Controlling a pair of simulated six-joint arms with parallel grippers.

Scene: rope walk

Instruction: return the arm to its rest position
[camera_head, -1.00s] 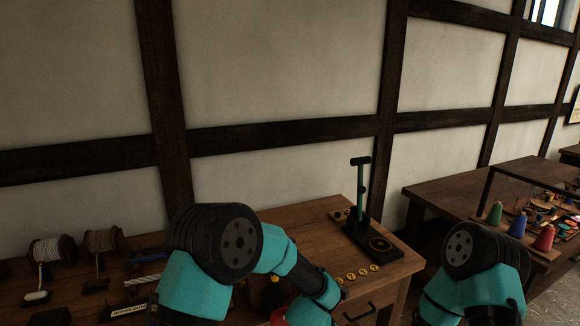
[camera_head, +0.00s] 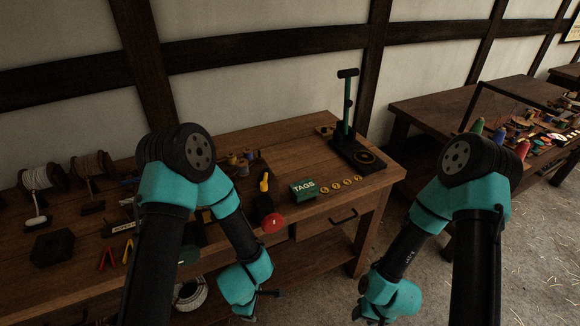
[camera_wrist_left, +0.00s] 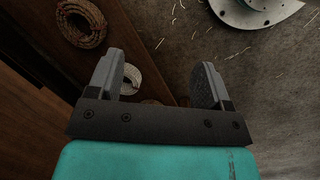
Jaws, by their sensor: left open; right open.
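My left arm bends down in front of the workbench (camera_head: 325,220) in the head view. My left gripper (camera_head: 262,303) is low, below the bench top's front edge, and only partly seen there. In the left wrist view the left gripper (camera_wrist_left: 160,78) is open, with its two fingers apart and nothing between them in grasp. My right arm hangs over the floor to the right of the bench. My right gripper (camera_head: 378,320) is at the bottom edge of the head view, partly cut off, open, with no object seen in it.
The bench top holds a green TAGS box (camera_head: 303,190), a stand press (camera_head: 347,130), a red round object (camera_head: 272,223) and rope spools (camera_head: 93,165). A second table (camera_head: 440,110) stands right. A rope coil (camera_wrist_left: 82,22) and a pale coil (camera_wrist_left: 131,78) lie below. Open floor (camera_head: 545,240) is at right.

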